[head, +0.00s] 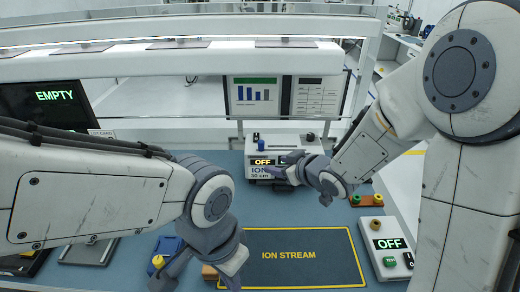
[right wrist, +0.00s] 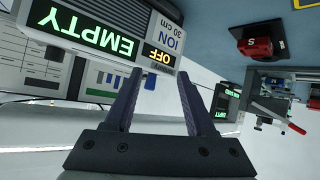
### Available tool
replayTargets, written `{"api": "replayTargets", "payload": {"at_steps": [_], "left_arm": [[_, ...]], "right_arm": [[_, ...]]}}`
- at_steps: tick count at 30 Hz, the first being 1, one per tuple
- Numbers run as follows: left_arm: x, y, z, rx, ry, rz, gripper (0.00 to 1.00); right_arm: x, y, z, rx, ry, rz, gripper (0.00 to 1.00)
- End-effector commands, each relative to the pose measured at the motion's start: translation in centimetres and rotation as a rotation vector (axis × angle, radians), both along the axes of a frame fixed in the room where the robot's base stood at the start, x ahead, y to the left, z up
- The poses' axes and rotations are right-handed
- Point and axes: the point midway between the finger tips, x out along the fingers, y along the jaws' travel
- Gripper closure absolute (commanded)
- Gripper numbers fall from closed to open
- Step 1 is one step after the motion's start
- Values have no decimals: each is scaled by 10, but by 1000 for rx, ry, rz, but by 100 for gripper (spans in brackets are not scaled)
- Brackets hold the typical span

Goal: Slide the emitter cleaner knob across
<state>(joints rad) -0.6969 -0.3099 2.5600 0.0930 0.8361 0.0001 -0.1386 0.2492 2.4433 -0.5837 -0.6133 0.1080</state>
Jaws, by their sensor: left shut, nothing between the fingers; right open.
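The ionizer box (head: 300,145) stands at the back of the blue bench, its small display reading OFF above the ION 30 cm label. A blue knob (head: 256,135), which looks like the emitter cleaner knob, stands up on its top at the left. In the right wrist view the box (right wrist: 168,33) appears upside down, with the blue knob (right wrist: 150,82) between the open fingers in the picture; no contact is visible. My right gripper (head: 284,167) is open in front of the box face, below the knob. My left gripper (head: 232,280) is shut and empty near the front left.
A mat marked ION STREAM (head: 330,238) fills the front middle of the bench. A switch panel reading OFF (head: 388,243) lies to its right. A dark screen reading EMPTY (head: 55,100) stands at left. Two display panels (head: 285,96) stand behind the box.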

Motion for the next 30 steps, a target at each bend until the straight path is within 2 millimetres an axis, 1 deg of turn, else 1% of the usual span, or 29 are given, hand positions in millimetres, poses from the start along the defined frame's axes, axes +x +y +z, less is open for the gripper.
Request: {"api": "replayTargets", "payload": {"at_steps": [1,3,5,8,12,17,20,23,30], "left_arm": [[0,0,-13,0,0,0,100],[0,0,-19,0,0,0,100],[0,0,-24,0,0,0,100],[0,0,-30,0,0,-1,100],[0,0,-36,0,0,-1,100],[0,0,-37,0,0,-1,100],[0,0,-33,0,0,-1,100],[0,0,-28,0,0,-1,100],[0,0,-16,0,0,-1,100]], "right_arm": [[11,-6,-14,53,-46,20,45],[20,-7,-15,135,-118,65,45],[24,-9,-15,201,-168,97,45],[25,-14,-13,302,-236,141,45],[22,-21,-9,411,-297,183,45],[20,-23,-4,472,-332,204,45],[25,-17,-2,479,-336,211,45],[35,-5,-1,478,-336,214,45],[68,27,0,477,-336,212,45]]}}
